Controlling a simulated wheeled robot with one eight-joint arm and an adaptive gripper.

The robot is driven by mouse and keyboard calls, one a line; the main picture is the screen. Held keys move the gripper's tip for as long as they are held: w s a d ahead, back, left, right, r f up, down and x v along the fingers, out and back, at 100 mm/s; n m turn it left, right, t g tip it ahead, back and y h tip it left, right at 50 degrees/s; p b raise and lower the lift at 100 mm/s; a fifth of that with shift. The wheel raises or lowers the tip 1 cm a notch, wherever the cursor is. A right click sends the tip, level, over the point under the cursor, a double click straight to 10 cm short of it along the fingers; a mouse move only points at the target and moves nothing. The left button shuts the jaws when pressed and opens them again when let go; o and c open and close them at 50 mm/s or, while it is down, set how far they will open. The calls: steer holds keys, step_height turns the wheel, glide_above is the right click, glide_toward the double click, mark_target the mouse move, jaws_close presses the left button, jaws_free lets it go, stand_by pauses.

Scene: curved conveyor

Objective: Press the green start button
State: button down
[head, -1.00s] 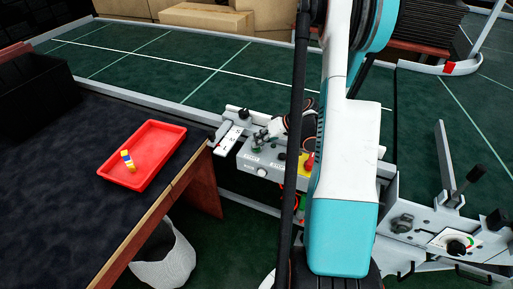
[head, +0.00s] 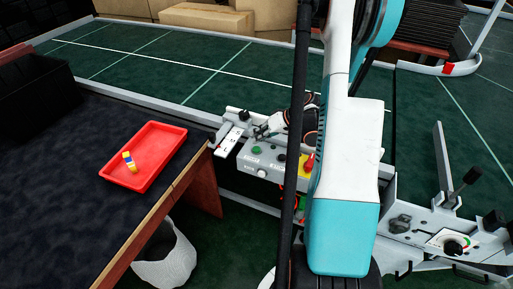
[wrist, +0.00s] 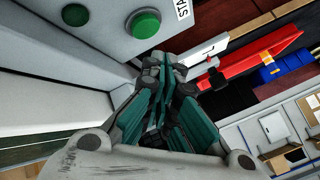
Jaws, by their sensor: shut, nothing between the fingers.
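The green start button (head: 257,150) shows on the grey control box (head: 262,163) in the head view. In the wrist view a bright green round button (wrist: 146,22) is at the top, beside a partly cut-off label that begins "STA". My gripper (head: 260,132) is just behind and above the green button in the head view and is shut and empty. In the wrist view its fingertips (wrist: 168,66) are together, a little apart from the button in the picture. Whether the button is pressed in cannot be told.
A darker button (wrist: 75,14) sits beside the green one. A red knob (head: 309,162) on a yellow plate is at the box's right, near my arm. A red tray (head: 151,140) with a small coloured block (head: 128,160) lies on the dark table (head: 75,190) at left.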

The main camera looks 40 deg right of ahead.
mark_target(258, 147)
steer(key=shift+r+p, duration=0.85)
steer(key=shift+r, duration=0.95)
